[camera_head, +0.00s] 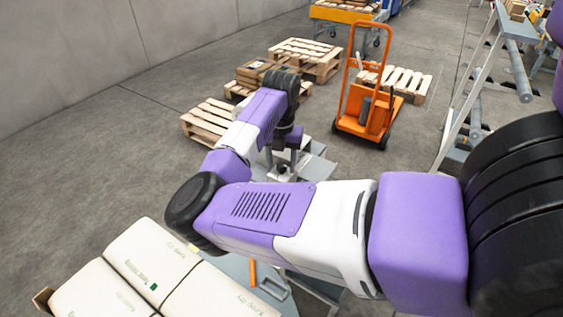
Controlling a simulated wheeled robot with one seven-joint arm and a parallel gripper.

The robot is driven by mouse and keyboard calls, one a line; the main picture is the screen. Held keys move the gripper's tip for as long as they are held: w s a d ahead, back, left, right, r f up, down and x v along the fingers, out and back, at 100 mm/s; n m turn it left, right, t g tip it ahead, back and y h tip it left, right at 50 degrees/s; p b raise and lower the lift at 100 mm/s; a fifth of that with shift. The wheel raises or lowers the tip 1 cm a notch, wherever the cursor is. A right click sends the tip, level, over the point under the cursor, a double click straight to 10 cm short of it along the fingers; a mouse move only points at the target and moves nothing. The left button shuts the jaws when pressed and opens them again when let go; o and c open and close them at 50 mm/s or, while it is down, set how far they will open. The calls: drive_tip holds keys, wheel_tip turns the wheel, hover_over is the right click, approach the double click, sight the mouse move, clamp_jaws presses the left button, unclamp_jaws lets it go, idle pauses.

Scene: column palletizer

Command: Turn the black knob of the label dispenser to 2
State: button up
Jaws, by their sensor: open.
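My arm reaches from the right edge across the middle of the head view. Its end bends down over a grey machine (318,171), which I take to be the label dispenser. My gripper (282,168) is small in the picture, pointing down close above the machine's top. It is open. A small dark spot at the fingertips may be the black knob, but I cannot make out its shape, its setting or any numbers. I cannot tell whether the fingers are around the knob or touching it. My arm hides much of the machine.
White sacks (144,255) lie at the lower left. An orange cart (372,108) stands behind the machine. Wooden pallets (207,121) lie at the back left, one bearing brown boxes. A grey-framed conveyor (484,85) is at the right. The floor at left is clear.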

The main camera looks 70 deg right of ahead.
clamp_jaws()
drive_tip(key=shift+f+m+b, duration=0.1)
drive_tip(key=shift+m+b, duration=0.2)
drive_tip(key=shift+b, duration=0.15)
drive_tip(key=m+b, duration=0.2)
drive_tip(key=b, duration=0.1)
drive_tip(key=shift+w+f+m, duration=0.1)
drive_tip(key=shift+f+m, duration=0.05)
drive_tip(key=shift+m, duration=0.15)
drive_tip(key=m+b, duration=0.5)
drive_tip(key=b, duration=0.1)
drive_tip(key=shift+w, duration=0.1)
drive_tip(key=m+b, duration=0.4)
drive_tip(key=m, duration=0.1)
drive_tip(key=shift+d, duration=0.15)
drive_tip(key=shift+d+r+m+b, duration=0.15)
drive_tip(key=shift+m+b, duration=0.55)
drive_tip(key=shift+m, duration=0.4)
drive_tip(key=shift+a+r+m+b, duration=0.1)
drive_tip(key=shift+m+b, duration=0.6)
drive_tip(key=shift+m, duration=0.4)
